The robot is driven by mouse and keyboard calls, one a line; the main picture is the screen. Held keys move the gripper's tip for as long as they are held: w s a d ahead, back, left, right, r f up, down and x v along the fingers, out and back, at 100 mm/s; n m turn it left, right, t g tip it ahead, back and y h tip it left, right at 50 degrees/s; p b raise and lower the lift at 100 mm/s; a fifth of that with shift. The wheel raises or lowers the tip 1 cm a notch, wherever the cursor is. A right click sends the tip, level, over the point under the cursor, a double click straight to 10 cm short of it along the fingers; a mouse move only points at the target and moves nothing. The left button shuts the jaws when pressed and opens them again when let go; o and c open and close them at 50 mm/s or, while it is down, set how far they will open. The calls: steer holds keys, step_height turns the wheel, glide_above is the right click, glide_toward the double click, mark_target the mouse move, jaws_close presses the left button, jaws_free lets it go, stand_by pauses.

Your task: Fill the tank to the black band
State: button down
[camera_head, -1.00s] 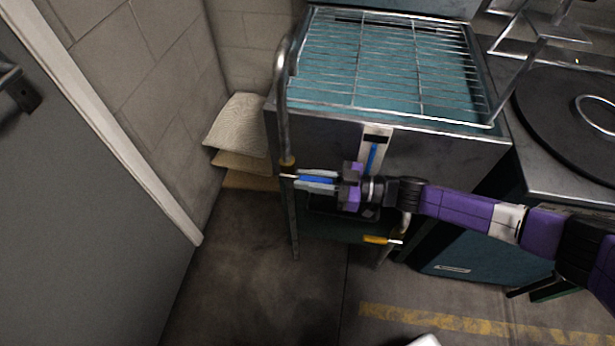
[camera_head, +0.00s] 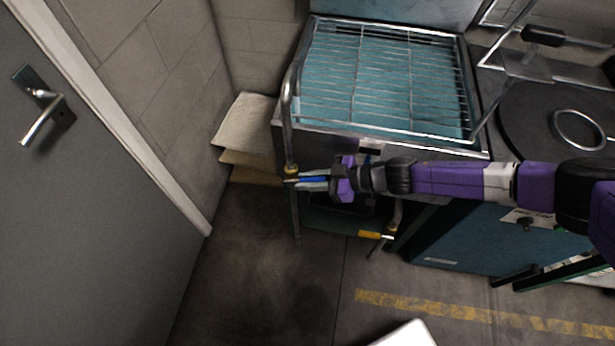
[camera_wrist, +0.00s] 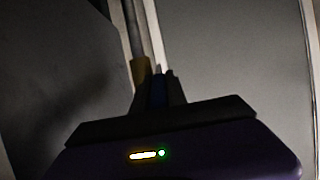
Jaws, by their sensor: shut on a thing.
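The tank (camera_head: 455,150) is a grey metal box with teal water under a wire rack (camera_head: 385,75). A bent steel pipe (camera_head: 287,115) runs down its left front corner to a brass valve (camera_head: 291,169). My gripper (camera_head: 312,182) is shut on the valve's blue lever (camera_head: 313,180). The blue lever (camera_wrist: 158,92) also shows between the fingers in the wrist view, beside the brass fitting (camera_wrist: 141,70). The gauge (camera_head: 370,150) on the tank's front shows only its top, with a dark band; my arm hides the rest, so its level cannot be read.
A yellow-handled valve (camera_head: 372,235) sits low under the tank. A grey door (camera_head: 70,220) stands at far left. A round black plate (camera_head: 530,115) is at right.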

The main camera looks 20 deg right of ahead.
steer(key=c, duration=1.3)
jaws_free()
steer(key=v, duration=0.7)
steer(key=shift+s+d+r, duration=0.15)
steer(key=shift+s+d, duration=0.05)
steer(key=shift+d, duration=0.1)
